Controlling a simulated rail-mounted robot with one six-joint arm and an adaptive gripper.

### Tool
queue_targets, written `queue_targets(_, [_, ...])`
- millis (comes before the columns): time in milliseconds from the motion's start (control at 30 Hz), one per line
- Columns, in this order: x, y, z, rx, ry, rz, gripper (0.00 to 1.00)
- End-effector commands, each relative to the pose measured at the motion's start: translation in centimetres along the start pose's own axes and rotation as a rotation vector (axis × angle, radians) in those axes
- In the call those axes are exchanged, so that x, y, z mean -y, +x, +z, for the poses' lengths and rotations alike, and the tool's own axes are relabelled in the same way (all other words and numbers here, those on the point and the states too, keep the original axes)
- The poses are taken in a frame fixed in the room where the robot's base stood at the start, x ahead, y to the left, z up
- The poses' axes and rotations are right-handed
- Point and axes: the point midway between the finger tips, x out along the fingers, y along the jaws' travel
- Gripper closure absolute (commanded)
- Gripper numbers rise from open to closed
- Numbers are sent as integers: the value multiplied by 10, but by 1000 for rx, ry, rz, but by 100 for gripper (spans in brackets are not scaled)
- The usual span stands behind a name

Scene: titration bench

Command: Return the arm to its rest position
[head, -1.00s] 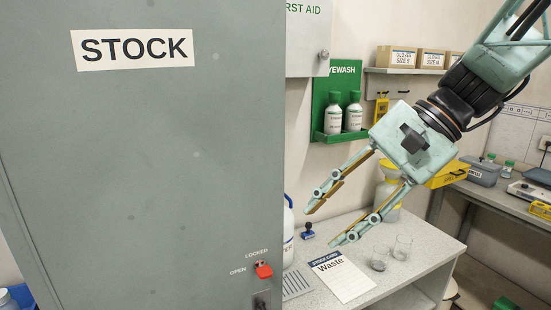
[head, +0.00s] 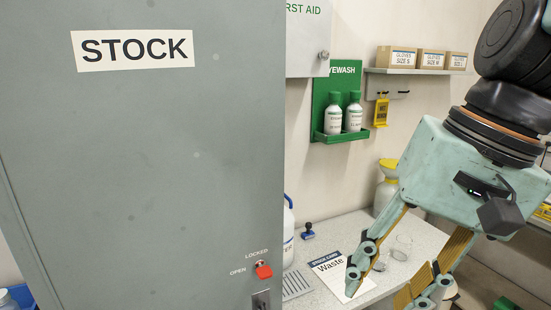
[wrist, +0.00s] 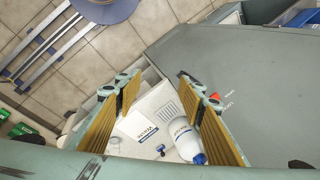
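My gripper (head: 386,288) is at the lower right of the head view, pointing down and to the left. Its two fingers are spread apart, with nothing between them. In the wrist view my gripper (wrist: 154,88) also shows open and empty, with the floor and bench beyond its fingers. In the head view, the nearer finger hides part of the bench and of the stock card (head: 338,272) marked "Waste".
The grey STOCK cabinet (head: 140,170), with a red latch (head: 264,271), fills the left. Behind my gripper is a bench (head: 310,250) with a white bottle (head: 288,232), a blue stamp (head: 308,230) and glassware (head: 401,247). A shelf with glove boxes (head: 404,59) hangs behind.

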Motion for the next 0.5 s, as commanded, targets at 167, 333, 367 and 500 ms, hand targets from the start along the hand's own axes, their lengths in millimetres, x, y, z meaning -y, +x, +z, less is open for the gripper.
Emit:
queue_targets(167, [-18, -4, 16, -56, -87, 55, 64])
queue_targets(333, [-36, -9, 27, -109, -167, 106, 64])
queue_targets(367, [-39, -9, 29, -118, -181, 115, 64])
queue_targets(500, [-53, -13, 37, -162, -247, 155, 64])
